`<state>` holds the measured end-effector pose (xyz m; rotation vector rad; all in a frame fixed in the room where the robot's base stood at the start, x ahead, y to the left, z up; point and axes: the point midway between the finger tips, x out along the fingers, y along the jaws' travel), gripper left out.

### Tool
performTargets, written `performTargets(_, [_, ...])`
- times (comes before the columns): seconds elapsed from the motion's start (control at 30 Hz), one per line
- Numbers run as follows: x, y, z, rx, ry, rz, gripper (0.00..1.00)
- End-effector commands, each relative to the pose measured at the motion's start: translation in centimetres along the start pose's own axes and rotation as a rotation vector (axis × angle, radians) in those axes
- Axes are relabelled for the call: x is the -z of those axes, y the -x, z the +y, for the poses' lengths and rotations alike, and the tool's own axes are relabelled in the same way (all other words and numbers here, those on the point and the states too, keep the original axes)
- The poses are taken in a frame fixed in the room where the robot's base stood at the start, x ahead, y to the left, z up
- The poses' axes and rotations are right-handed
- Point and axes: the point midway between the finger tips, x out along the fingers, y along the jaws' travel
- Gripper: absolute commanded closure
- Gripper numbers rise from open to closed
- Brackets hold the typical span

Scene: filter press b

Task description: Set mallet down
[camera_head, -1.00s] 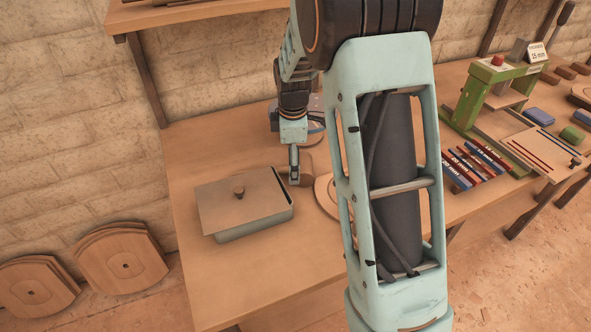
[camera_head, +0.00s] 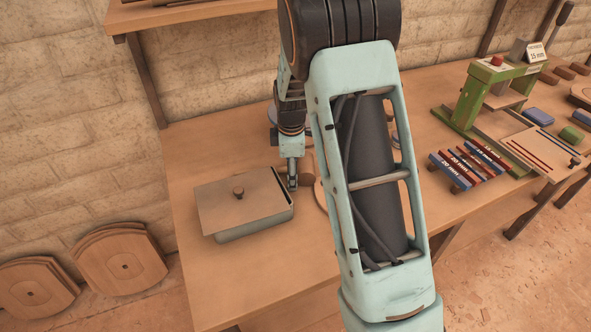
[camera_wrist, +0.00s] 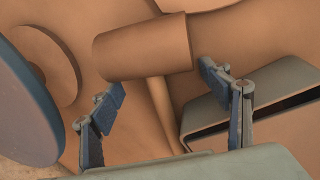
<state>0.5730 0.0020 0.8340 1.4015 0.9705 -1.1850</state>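The mallet shows in the wrist view, with a brown cylindrical head (camera_wrist: 145,47) and a thin, pale handle (camera_wrist: 162,105) running down from it. My gripper (camera_wrist: 161,80) is open, one finger on each side of the handle, with gaps between fingers and handle. The mallet appears to lie on the bench, but its contact is not clear. In the head view, my gripper (camera_head: 292,183) is low over the bench (camera_head: 215,155), right beside the lidded box (camera_head: 255,226). My arm hides part of that area.
The box's grey rim and dark opening (camera_wrist: 270,115) are close to my right finger in the wrist view. A large grey-blue disc (camera_wrist: 28,100) is at the left. A green press (camera_head: 470,95) and several coloured bars (camera_head: 468,165) are at the right in the head view.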

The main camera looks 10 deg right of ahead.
Motion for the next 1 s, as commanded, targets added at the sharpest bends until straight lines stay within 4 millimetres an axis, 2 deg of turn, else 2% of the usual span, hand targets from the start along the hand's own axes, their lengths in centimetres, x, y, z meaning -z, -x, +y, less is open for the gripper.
performTargets(0.07, [-0.12, -0.06, 0.0, 0.0, 0.0, -0.001, 0.43])
performTargets(0.57, [-0.14, -0.14, -0.08, 0.002, -0.001, -0.002, 0.98])
performTargets(1.0, [-0.11, -0.04, -0.11, 0.003, -0.001, -0.001, 1.0])
